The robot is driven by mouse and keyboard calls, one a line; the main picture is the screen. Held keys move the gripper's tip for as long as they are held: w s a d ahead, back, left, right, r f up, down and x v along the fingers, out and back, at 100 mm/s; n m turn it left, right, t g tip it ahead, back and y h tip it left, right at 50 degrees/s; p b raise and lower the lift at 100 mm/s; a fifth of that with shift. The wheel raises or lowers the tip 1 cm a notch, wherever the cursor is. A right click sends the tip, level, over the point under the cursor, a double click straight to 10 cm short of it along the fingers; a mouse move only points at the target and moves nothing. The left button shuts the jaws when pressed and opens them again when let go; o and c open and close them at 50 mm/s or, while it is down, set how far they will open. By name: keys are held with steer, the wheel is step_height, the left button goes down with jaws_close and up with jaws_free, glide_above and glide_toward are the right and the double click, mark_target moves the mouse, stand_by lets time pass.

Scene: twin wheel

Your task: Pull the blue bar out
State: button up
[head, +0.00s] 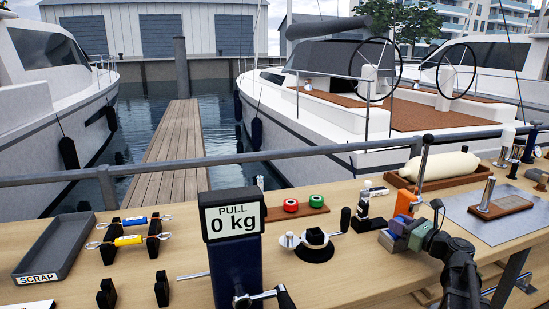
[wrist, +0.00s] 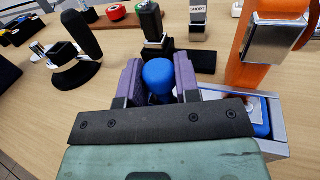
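My gripper (head: 404,226) is low over the bench at the right in the head view. In the wrist view its two purple fingers (wrist: 158,82) stand close on either side of a blue rounded piece (wrist: 158,72). It fills the gap between them, and its lower part is hidden. I cannot tell whether this piece belongs to a bar. A short blue bar (head: 134,221) with wire ends lies across black holders at the left in the head view. A similar yellow bar (head: 128,240) lies in front of it.
An orange block with a metal plate (wrist: 262,45) and a grey metal housing (wrist: 276,120) stand close at the right of my fingers. A PULL gauge reading 0 kg (head: 233,222) stands mid-bench. A grey SCRAP tray (head: 35,262) is at far left.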

jaws_close()
steer(key=o, duration=0.6)
jaws_free()
steer(key=shift+o, duration=0.2)
steer(key=v, duration=1)
steer(key=shift+s+d, duration=0.25)
steer(key=shift+s, duration=0.1)
steer(key=s+a+n+g+h+p, duration=0.3)
steer(key=s+a+n+g+p, duration=0.2)
steer(key=a+n, duration=0.3)
steer(key=s+a+n+g+h+p, duration=0.3)
steer(key=s+a+n+g+p, duration=0.2)
steer(key=a+n, duration=0.4)
steer(key=s+a+n+g+h+p, duration=0.4)
steer(key=a+n, duration=0.4)
steer(key=n, duration=0.4)
steer(key=s+g+p, duration=0.1)
steer(key=p, duration=0.1)
steer(key=shift+a+f+p, duration=0.2)
steer(key=shift+a+p, duration=0.1)
steer(key=shift+p, duration=0.1)
